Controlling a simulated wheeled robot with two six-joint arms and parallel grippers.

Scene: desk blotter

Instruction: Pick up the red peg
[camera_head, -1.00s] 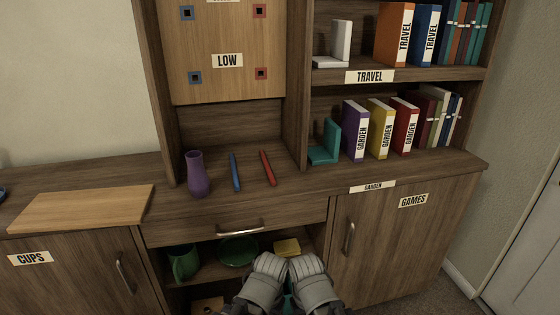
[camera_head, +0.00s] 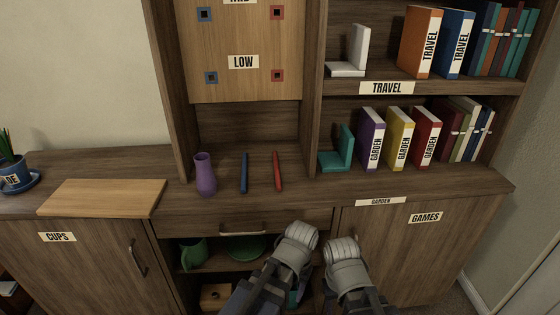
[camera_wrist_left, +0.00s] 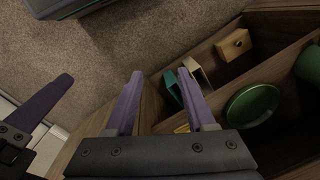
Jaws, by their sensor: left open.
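The red peg (camera_head: 278,171) lies on the counter in the head view, below the board marked LOW and to the right of a blue peg (camera_head: 244,173). Both of my arms end low in front of the cabinet, below and apart from the peg. My left gripper (camera_wrist_left: 159,76) shows two spread purple fingers in the left wrist view, with nothing between them. One purple finger of my right gripper (camera_wrist_left: 45,106) shows at that view's left edge; its jaw gap is not visible. The red peg is out of the left wrist view.
A purple vase (camera_head: 205,176) stands left of the pegs. A teal bookend (camera_head: 339,153) and books stand to the right, past a divider. The board (camera_head: 245,88) hangs behind. Counter in front of the pegs is clear.

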